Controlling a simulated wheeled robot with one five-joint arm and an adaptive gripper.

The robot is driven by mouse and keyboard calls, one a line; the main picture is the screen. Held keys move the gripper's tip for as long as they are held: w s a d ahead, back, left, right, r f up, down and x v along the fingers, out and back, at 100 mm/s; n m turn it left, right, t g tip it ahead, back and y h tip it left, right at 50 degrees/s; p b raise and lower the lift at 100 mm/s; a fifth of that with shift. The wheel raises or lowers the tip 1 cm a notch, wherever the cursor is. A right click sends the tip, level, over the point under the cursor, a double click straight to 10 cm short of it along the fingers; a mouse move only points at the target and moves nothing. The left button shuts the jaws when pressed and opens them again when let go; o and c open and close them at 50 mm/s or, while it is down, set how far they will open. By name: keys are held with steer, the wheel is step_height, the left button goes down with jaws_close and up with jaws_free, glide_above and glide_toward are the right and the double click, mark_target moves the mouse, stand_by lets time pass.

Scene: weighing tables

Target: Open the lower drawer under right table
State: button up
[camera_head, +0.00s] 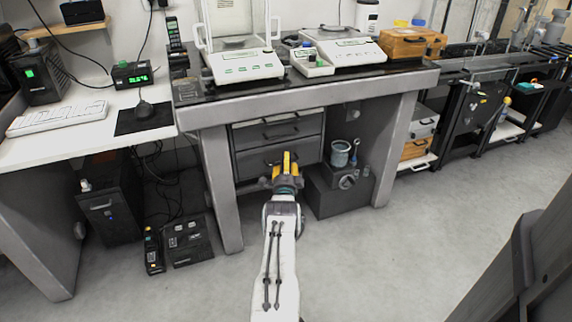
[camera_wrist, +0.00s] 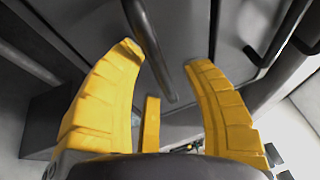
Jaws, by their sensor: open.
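The lower drawer (camera_head: 250,165) is a dark grey front in the drawer unit under the table, and looks closed. My gripper (camera_head: 288,158) is in front of it and hides part of it and its handle. In the wrist view my gripper (camera_wrist: 165,56) has its yellow fingers spread wide and holds nothing. A dark bar handle (camera_wrist: 152,50) runs between the two fingertips, with a finger to each side. I see no finger touching it. I cannot tell how deep the handle sits between the fingers.
Upper drawers with bar handles (camera_head: 281,135) are above; one handle shows right in the wrist view (camera_wrist: 279,40). A table leg (camera_head: 222,190) stands left. A dark box (camera_head: 335,195) bearing a grey container (camera_head: 341,154) stands right. The floor (camera_head: 390,265) in front is clear.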

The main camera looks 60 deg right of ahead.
steer(key=shift+c, duration=0.4)
jaws_close()
